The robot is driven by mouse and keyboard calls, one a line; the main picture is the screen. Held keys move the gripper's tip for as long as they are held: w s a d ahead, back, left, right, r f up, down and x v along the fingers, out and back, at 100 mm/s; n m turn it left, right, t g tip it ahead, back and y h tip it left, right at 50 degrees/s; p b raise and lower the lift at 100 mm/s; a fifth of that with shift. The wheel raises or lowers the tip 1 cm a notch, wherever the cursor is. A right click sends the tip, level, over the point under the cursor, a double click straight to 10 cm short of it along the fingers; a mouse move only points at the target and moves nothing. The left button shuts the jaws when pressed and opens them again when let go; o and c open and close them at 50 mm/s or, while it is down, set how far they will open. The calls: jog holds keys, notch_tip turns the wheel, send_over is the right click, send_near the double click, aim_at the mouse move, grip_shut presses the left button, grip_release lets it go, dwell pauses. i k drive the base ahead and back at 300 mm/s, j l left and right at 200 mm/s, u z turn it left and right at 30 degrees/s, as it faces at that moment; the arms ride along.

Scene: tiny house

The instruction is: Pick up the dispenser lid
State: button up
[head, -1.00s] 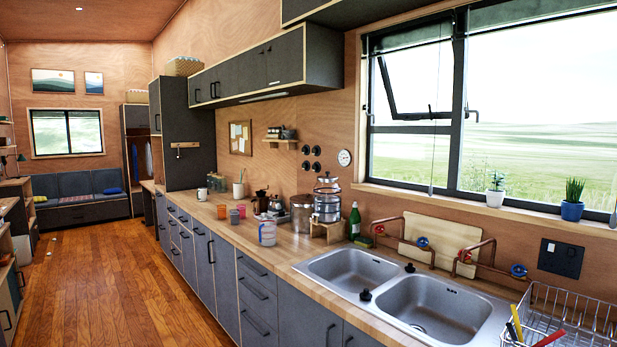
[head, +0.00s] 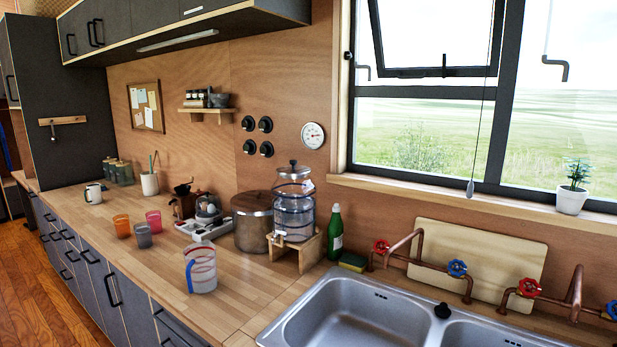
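A clear glass drink dispenser (head: 293,207) with blue bands stands on a small wooden stand (head: 296,252) on the counter, left of the sink. Its grey dispenser lid (head: 293,172) with a dark knob sits on top. The lid looks level and seated on the jar. My gripper is not in the head view.
A large lidded metal pot (head: 253,222) stands close to the dispenser's left, and a green bottle (head: 335,232) to its right. The sink (head: 350,315) is at front right.

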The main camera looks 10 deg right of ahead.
aim_at(293, 171)
jog(key=i+j+u, duration=0.1)
jog(key=i, duration=0.4)
jog(key=i+j, duration=0.1)
jog(key=j, duration=0.7)
jog(key=i+j, duration=0.15)
jog(key=j, duration=0.25)
jog(key=i+j, duration=0.1)
jog(key=j, duration=0.3)
jog(key=i+j+z, duration=0.1)
jog(key=j+z, duration=0.3)
jog(key=j, duration=0.45)
jog(key=j+z, duration=0.45)
jog(key=j, duration=0.35)
jog(key=k, duration=0.05)
